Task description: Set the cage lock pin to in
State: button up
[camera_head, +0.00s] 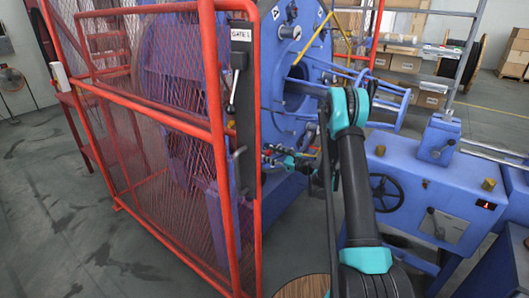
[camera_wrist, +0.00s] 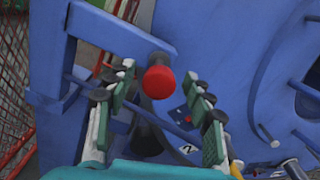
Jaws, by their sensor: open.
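A red round knob (camera_wrist: 159,82), which looks like the end of the cage lock pin, shows in the middle of the wrist view. A dark shaft runs below it beside a blue bracket (camera_wrist: 115,28). My gripper (camera_wrist: 160,74) is open, with one green-padded finger on each side of the knob. Both fingers appear apart from it. In the head view my gripper (camera_head: 287,160) is small beside the blue machine, and the knob cannot be made out clearly there. Whether the pin is in or out cannot be told.
The red mesh guard (camera_head: 160,120) with its gate post stands left of my arm. The blue machine face (camera_head: 305,40) rises behind, and a blue cabinet with a handwheel (camera_head: 387,192) stands at right. Open floor (camera_head: 60,220) lies outside the guard.

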aim_at(264, 151)
jog(key=shift+a, duration=0.1)
grip_shut()
dwell(0.3)
jog(key=x, duration=0.3)
jog(key=shift+w+a, duration=0.1)
jog(key=shift+a, duration=0.05)
grip_release()
jog(key=v, duration=1.2)
